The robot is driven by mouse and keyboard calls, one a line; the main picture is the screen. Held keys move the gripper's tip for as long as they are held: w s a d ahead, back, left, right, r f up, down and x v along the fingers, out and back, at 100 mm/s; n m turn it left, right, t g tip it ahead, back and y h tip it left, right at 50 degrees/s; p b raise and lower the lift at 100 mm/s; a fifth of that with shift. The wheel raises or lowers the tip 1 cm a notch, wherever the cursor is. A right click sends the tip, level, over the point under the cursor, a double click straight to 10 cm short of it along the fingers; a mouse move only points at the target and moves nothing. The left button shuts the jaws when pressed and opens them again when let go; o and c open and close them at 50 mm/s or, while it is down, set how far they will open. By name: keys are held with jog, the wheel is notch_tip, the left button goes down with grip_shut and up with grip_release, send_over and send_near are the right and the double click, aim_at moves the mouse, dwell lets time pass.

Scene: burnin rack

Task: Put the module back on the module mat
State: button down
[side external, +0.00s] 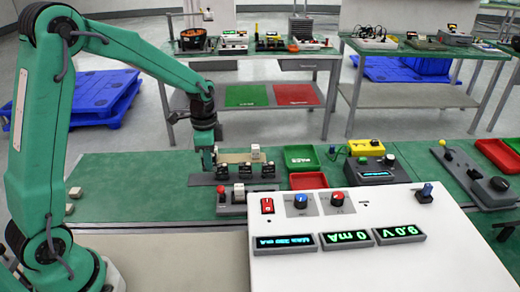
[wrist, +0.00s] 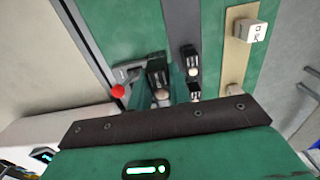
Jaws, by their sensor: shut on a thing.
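My gripper (side external: 209,160) points down at the left end of a dark rack strip (side external: 200,180). In the wrist view its green fingers (wrist: 160,92) are shut on a small black module (wrist: 157,68) with a pale knob. I cannot tell whether the module is still seated or lifted clear. A beige strip (side external: 232,157), which looks like the module mat, lies behind the rack; it also shows at the right in the wrist view (wrist: 236,60). A white cube (side external: 255,149) with dark marks stands on it.
Other black modules (wrist: 190,55) stand close beside the held one. A red-knobbed lever (wrist: 118,90) is near on the left. A green tray (side external: 300,157) and a red tray (side external: 308,180) lie to the right. A large white console (side external: 380,255) fills the front right.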

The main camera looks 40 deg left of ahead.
jog(key=a+f, duration=0.1)
jog(key=w+a+f, duration=0.1)
jog(key=a, duration=0.1)
jog(key=a+f, duration=0.1)
jog(key=a, duration=0.1)
jog(key=shift+w+a+f, duration=0.1)
jog(key=shift+w, duration=0.25)
jog(key=shift+f, duration=0.1)
jog(key=shift+f, duration=1.95)
jog(key=shift+f, duration=0.1)
jog(key=c, duration=1.3)
grip_release()
notch_tip(320, 180, up, 12)
